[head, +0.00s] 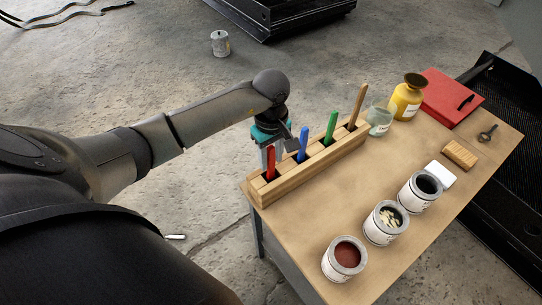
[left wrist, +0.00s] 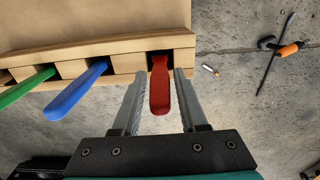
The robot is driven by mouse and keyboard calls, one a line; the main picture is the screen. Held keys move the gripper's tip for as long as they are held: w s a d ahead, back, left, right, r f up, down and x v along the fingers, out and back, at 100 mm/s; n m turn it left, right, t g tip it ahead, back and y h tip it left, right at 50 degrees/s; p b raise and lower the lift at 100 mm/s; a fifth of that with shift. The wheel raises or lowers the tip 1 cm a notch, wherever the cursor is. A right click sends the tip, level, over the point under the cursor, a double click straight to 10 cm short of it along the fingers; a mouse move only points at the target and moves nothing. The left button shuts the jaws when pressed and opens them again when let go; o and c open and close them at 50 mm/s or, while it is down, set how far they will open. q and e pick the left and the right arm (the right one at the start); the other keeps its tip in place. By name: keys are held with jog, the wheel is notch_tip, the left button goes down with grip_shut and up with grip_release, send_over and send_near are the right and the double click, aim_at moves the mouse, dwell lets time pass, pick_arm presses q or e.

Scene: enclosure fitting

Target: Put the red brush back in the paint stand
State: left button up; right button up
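The red brush (head: 270,163) stands in the end slot of the wooden paint stand (head: 315,167), at the end nearest me. It also shows in the left wrist view (left wrist: 160,87), with its lower end in the dark slot. My left gripper (head: 271,153) is at that end of the stand. In the left wrist view its fingers (left wrist: 161,76) are apart, one on each side of the red handle, with a narrow gap on both sides. The brush's bristles are hidden in the stand. My right gripper is not in view.
Blue (head: 303,145), green (head: 331,127) and wooden-handled (head: 357,107) brushes fill the other slots. Paint cans (head: 344,259) line the table's right side. A yellow jar (head: 405,102) and red box (head: 452,97) stand at the back. The table's middle is clear.

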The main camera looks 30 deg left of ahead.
pick_arm(q)
jog(key=shift+o, duration=0.9)
jog(key=shift+r, duration=0.1)
notch_tip(320, 180, up, 12)
jog(key=shift+r+p, duration=0.1)
jog(key=shift+p, duration=0.5)
